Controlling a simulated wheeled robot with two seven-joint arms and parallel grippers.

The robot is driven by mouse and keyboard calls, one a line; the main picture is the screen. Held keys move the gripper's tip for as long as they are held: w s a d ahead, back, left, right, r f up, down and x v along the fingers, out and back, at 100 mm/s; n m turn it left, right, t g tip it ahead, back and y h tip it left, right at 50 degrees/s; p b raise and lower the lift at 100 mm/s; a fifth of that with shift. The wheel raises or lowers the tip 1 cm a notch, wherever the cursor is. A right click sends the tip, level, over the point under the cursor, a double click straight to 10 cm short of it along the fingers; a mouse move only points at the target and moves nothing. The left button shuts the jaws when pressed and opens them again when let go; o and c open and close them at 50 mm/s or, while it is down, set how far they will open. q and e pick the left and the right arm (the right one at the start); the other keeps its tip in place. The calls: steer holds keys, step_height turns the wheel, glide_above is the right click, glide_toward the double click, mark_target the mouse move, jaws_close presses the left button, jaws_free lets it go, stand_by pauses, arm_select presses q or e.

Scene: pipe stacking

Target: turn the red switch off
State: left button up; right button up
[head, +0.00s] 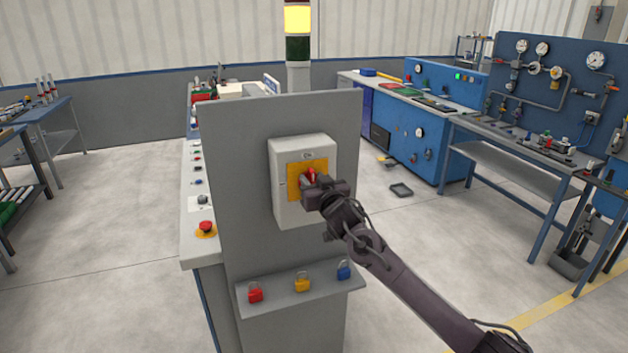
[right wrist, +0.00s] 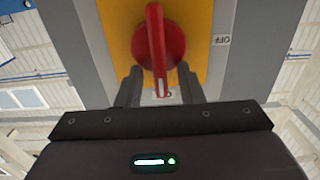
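The red switch (head: 311,174) sits on a yellow plate (head: 293,180) on the front of a grey box (head: 288,208). In the right wrist view the red switch (right wrist: 155,35) has a round base and a narrow handle that stands upright in the picture. An "OFF" label (right wrist: 222,41) is to its right on the grey face. My right gripper (head: 314,186) is at the switch, and its two fingers (right wrist: 159,86) are apart, at the lower left and lower right of the red base. Nothing is between them except the switch. My left gripper is not in view.
The box is on an upright grey panel (head: 240,150). A shelf (head: 318,303) below holds red (head: 255,295), yellow (head: 302,285) and blue (head: 344,272) padlocks. A red emergency button (head: 206,227) is on the console at left. Open floor (head: 110,240) lies left.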

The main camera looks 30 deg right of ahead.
jaws_close()
steer(key=shift+a, duration=0.1)
steer(key=n+b, duration=0.3)
steer(key=n, duration=0.3)
steer(key=a+f+n+b, duration=0.1)
steer(key=n+b, duration=0.3)
steer(key=n, duration=0.2)
steer(key=a+f+n+b, duration=0.1)
steer(key=n+b, duration=0.2)
steer(key=n, duration=0.3)
steer(key=shift+w+a+f, duration=0.1)
steer(key=shift+w+f, duration=0.1)
steer(key=shift+w, duration=0.05)
steer(key=shift+b, duration=0.3)
stand_by(0.3)
jaws_free()
